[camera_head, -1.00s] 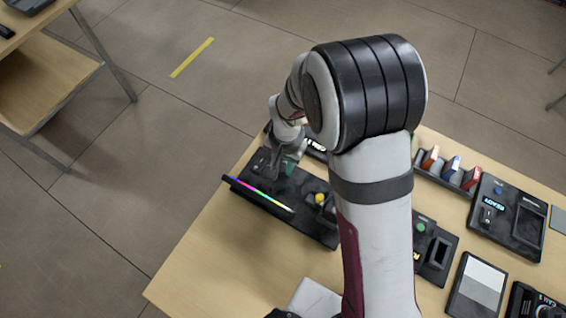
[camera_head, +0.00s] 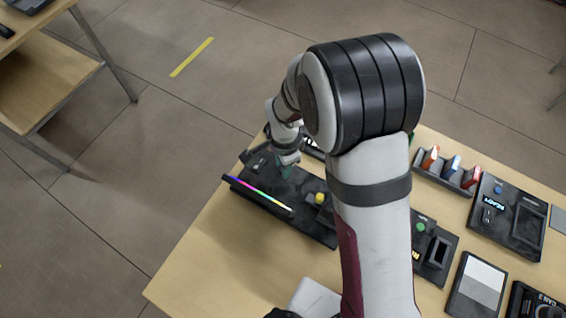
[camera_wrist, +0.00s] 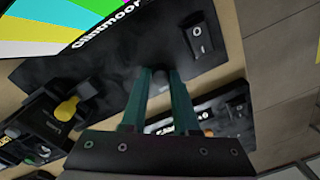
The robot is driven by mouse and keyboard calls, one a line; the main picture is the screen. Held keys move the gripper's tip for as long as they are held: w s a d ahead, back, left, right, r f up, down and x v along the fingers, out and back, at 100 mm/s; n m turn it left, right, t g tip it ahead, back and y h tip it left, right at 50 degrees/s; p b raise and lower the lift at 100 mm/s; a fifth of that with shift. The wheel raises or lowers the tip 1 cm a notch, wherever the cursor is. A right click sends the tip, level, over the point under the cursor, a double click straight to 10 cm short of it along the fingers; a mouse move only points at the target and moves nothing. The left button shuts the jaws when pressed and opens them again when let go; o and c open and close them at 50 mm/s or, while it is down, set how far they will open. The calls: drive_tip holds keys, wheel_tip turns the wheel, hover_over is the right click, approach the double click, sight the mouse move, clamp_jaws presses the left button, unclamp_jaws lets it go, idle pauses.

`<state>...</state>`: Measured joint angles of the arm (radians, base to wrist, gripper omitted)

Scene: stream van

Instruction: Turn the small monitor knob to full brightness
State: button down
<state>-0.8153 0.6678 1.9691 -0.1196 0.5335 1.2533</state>
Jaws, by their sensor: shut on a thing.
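The small black monitor (camera_head: 290,188) lies at the left end of the table in the head view, a strip of bright colour bars along its edge. In the wrist view the monitor (camera_wrist: 85,72) shows its colour-bar screen (camera_wrist: 45,28) and a pale brand label. A dark small knob (camera_wrist: 160,78) sits on its lower border, mostly hidden between my fingers. My gripper (camera_wrist: 160,72) has teal fingers, which are shut on the knob. In the head view my gripper (camera_head: 286,172) is small and partly hidden by my wrist. The knob's pointer cannot be made out.
A rocker switch (camera_wrist: 201,38) sits on the monitor border, right of my fingers. A box with a yellow button (camera_wrist: 67,108) stands to the left. Another black device (camera_wrist: 215,118) lies close behind my fingers. A card rack (camera_head: 447,172) stands farther right.

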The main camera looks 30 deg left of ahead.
drive_tip(key=shift+s, duration=0.1)
idle(0.4)
drive_tip(key=c, duration=0.7)
unclamp_jaws()
drive_tip(key=shift+o, duration=0.2)
wheel_tip(320, 180, up, 16)
drive_tip(key=shift+s+d, duration=0.15)
drive_tip(key=shift+d, duration=0.1)
drive_tip(key=shift+f, duration=0.15)
